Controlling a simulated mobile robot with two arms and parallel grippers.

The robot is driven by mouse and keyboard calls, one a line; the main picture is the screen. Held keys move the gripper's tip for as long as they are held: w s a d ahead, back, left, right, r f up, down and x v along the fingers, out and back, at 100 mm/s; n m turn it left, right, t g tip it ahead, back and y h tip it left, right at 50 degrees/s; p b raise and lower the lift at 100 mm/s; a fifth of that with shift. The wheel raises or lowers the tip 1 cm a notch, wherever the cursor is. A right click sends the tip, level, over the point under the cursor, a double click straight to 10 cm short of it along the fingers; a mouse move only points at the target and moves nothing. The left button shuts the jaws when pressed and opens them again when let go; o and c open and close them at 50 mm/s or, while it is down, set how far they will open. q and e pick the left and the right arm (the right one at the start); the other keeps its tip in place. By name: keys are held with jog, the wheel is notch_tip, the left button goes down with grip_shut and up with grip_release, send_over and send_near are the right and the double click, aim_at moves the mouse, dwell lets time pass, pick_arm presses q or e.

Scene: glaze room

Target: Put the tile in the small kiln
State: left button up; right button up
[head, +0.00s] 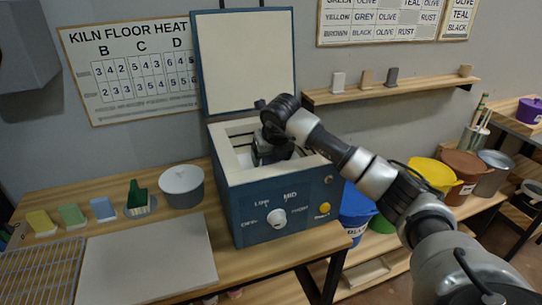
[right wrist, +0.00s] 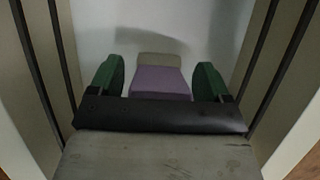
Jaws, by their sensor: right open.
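The small blue kiln (head: 282,205) stands on the wooden table with its lid (head: 246,62) raised. My right arm reaches over its right side and my right gripper (head: 272,152) points down inside the chamber. In the right wrist view the gripper's green fingers (right wrist: 158,84) are open. A tile (right wrist: 160,82), purple with a grey-beige end, is inside the kiln between the fingers. My left gripper is out of view.
A wall shelf (head: 390,92) with small blocks is behind. Buckets (head: 466,168) stand at right.

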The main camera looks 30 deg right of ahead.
jog(key=b+v, duration=0.1)
jog(key=v, duration=1.1)
jog(key=shift+s, duration=0.15)
